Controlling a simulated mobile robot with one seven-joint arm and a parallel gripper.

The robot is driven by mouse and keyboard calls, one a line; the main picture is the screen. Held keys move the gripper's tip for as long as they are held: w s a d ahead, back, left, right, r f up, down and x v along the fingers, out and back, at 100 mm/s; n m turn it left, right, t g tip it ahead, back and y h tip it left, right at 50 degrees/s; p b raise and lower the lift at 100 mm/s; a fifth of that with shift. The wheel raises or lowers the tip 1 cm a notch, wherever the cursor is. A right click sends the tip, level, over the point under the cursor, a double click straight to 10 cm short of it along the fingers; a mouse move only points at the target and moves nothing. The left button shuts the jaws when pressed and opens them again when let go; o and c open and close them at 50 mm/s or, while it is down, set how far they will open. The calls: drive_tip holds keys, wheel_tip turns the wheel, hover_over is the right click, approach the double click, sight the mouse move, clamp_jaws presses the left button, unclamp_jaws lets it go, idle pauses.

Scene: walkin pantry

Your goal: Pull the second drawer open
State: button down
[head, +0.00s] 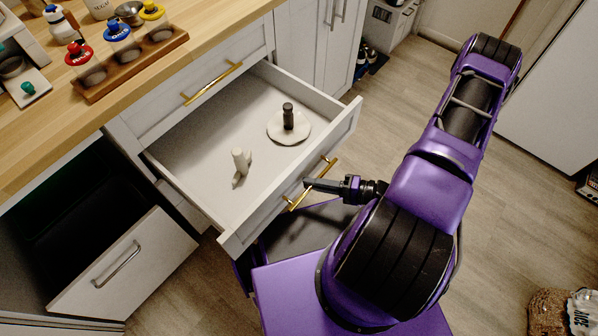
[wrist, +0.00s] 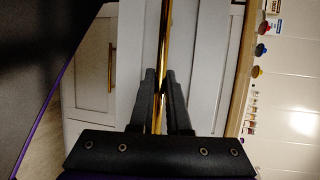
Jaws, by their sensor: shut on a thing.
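The second drawer (head: 345,128) stands pulled out below a shut top drawer in the white cabinet. Its white inside shows a dark grinder on a white round dish (head: 288,125) and a small white item (head: 240,162). My gripper (head: 309,184) is shut on the drawer's gold bar handle (head: 326,168) at the front face. In the wrist view, the two dark fingers (wrist: 163,90) close around the gold handle (wrist: 168,35), which runs between them.
The top drawer has its own gold handle (head: 212,83). At the lower left, another unit with a silver handle (head: 118,264) stands open with a dark inside. A wooden counter (head: 60,135) holds a rack and several coloured-lid jars. Wood floor (head: 400,85) is clear behind my arm.

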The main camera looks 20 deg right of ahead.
drive_tip(key=shift+s+d, duration=0.7)
drive_tip(key=shift+s, duration=0.3)
drive_tip(key=shift+s+d, duration=0.65)
drive_tip(key=shift+s, duration=0.3)
drive_tip(key=c, duration=0.9)
unclamp_jaws()
drive_tip(key=v, duration=1.7)
drive_tip(key=shift+s+d+r+p, duration=0.1)
drive_tip(key=shift+d+r+p, duration=0.1)
drive_tip(key=shift+p, duration=0.1)
